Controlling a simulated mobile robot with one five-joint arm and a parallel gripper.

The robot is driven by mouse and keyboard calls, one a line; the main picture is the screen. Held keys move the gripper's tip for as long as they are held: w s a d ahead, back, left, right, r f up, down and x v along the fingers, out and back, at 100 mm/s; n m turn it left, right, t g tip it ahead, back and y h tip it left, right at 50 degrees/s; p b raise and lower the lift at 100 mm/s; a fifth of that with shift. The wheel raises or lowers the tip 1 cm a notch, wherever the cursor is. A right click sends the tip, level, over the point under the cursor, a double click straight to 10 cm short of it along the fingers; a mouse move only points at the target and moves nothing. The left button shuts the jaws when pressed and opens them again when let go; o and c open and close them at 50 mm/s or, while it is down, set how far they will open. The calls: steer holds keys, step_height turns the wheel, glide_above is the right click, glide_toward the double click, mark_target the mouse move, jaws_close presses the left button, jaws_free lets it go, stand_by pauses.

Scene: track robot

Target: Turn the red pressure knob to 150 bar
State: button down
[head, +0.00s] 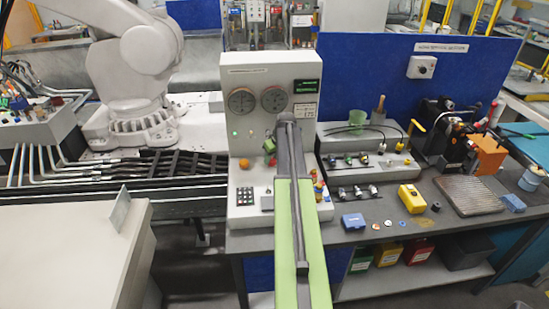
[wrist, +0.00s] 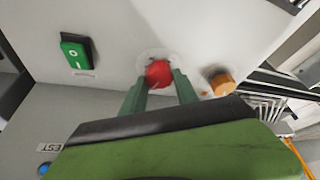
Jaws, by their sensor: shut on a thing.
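The red knob (wrist: 159,74) sits on the front of the light grey control panel (wrist: 200,30), with a pale round dial plate around it. My gripper (wrist: 160,88) has one dark green finger on each side of the knob and is shut on it. In the head view my green arm reaches up to the panel (head: 240,142) and hides most of the knob; my gripper (head: 270,150) shows only in part there. Two round gauges (head: 257,100) and a small green-lit display (head: 307,87) are above. I cannot read the knob's setting or the gauge values.
An orange knob (wrist: 221,82) is close to the right of my gripper in the wrist view. A green rocker switch (wrist: 77,54) is to the left. A keypad (head: 245,196) is low on the panel. A yellow box (head: 411,198) stands on the bench to the right.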

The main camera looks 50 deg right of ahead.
steer(key=shift+s+a+m+h, duration=0.15)
steer(key=shift+m+h, duration=0.35)
steer(key=shift+m, duration=0.9)
steer(key=shift+m+g+h, duration=0.35)
steer(key=shift+m+g, duration=0.05)
steer(key=shift+m, duration=0.7)
steer(key=shift+m+g+h, duration=0.35)
steer(key=shift+m+g, duration=0.05)
steer(key=shift+m, duration=0.7)
steer(key=c, duration=0.9)
jaws_free()
steer(key=shift+c, duration=0.2)
